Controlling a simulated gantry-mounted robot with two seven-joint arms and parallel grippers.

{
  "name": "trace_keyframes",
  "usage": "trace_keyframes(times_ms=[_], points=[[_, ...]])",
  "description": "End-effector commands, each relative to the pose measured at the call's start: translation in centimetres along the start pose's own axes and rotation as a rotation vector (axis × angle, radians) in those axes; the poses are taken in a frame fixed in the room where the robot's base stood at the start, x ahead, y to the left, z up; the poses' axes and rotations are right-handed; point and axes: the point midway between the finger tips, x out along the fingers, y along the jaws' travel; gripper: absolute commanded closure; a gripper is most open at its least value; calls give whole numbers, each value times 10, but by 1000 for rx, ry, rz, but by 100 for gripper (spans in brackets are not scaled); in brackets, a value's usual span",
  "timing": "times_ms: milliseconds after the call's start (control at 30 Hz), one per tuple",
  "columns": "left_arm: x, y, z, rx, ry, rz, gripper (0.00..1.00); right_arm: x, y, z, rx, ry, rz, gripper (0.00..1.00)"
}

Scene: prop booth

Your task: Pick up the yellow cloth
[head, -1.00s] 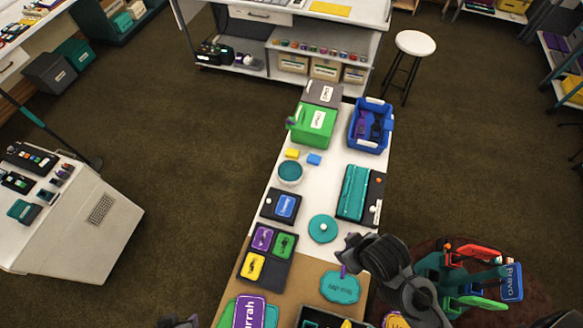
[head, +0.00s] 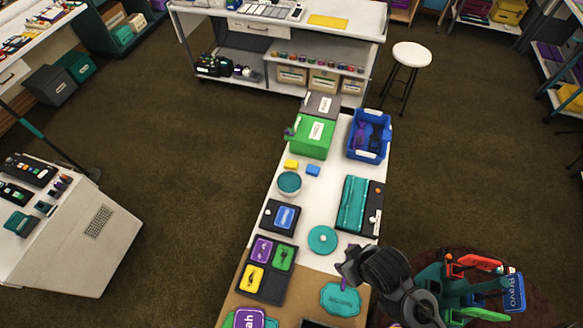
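A flat yellow sheet (head: 328,21), which looks like the yellow cloth, lies on the white top of the far bench (head: 285,27) near its front edge. My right gripper (head: 347,264) is at the near end of the long table, far from the yellow sheet. Its fingers are small and partly hidden by the dark wrist, so I cannot tell whether it is open or shut. My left gripper is not in view.
The long table (head: 282,222) holds a green box (head: 312,138), a blue bin (head: 369,136) and teal items. A white stool (head: 412,55) stands right of the far bench. A white cabinet (head: 75,245) stands at left. Open floor lies between it and the table.

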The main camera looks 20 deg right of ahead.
Motion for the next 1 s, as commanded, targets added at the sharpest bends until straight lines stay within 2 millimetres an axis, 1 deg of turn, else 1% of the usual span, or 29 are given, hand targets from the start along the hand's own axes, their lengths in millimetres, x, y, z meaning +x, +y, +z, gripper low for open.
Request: trace_keyframes(times_ms=[300, 333, 600, 633, 667, 867, 1000], points=[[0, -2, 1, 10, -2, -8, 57, 0, 0, 0, 0, 0, 0, 50], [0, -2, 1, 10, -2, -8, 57, 0, 0, 0, 0, 0, 0, 48], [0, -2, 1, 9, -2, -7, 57, 0, 0, 0, 0, 0, 0, 7], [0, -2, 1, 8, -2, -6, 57, 0, 0, 0, 0, 0, 0, 2], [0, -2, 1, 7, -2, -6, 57, 0, 0, 0, 0, 0, 0, 0], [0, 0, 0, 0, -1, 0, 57, 0, 0, -1, 4, 2, -1, 0], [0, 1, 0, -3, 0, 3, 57, 0, 0, -1, 51, 3, 0, 0]])
